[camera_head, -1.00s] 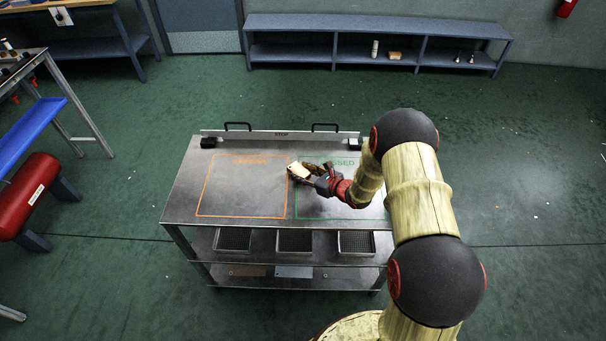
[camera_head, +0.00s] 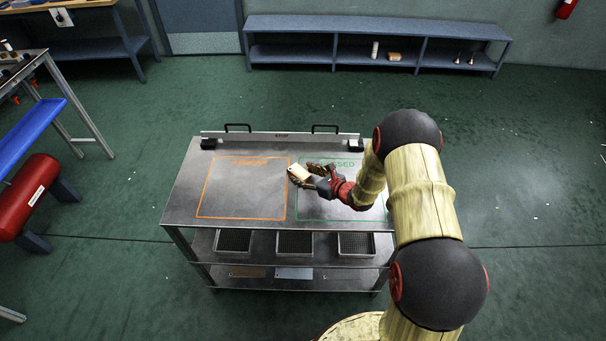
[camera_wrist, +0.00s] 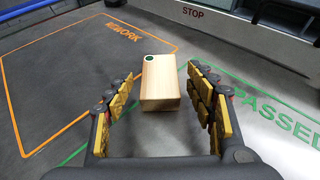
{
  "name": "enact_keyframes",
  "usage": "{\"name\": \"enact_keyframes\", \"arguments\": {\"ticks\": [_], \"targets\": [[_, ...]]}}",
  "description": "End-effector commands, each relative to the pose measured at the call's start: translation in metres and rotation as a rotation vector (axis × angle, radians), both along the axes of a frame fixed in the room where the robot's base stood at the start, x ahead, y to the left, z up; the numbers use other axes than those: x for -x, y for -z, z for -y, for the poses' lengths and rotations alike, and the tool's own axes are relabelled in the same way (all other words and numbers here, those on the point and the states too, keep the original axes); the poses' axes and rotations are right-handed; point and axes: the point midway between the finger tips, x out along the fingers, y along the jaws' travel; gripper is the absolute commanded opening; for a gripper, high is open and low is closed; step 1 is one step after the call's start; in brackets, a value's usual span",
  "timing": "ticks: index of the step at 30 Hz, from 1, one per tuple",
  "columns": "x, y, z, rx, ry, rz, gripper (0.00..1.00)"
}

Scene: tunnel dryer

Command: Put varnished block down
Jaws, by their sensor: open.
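The varnished block (camera_head: 299,173) is a pale wooden block with a green dot near one end. It appears to rest on the metal table top, across the left edge of the green PASSED outline (camera_head: 341,220). In the wrist view the block (camera_wrist: 160,85) lies between and slightly beyond my fingers. My gripper (camera_head: 311,175) is open, with a visible gap between each finger and the block in the wrist view. The block's underside is hidden.
The orange REWORK outline (camera_head: 241,217) left of the block is empty. A raised STOP bar (camera_head: 281,134) runs along the table's back edge with two black handles. Most of the green area is bare, partly covered by my arm. Wire trays (camera_head: 295,242) sit on the shelf below.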

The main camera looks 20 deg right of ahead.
Motion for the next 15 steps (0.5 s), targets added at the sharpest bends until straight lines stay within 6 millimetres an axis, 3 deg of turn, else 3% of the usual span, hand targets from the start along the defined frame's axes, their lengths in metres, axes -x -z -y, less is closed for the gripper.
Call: {"name": "enact_keyframes", "arguments": {"ticks": [15], "targets": [[0.08, -0.038, 0.041, -0.001, 0.004, -0.002, 0.55]]}}
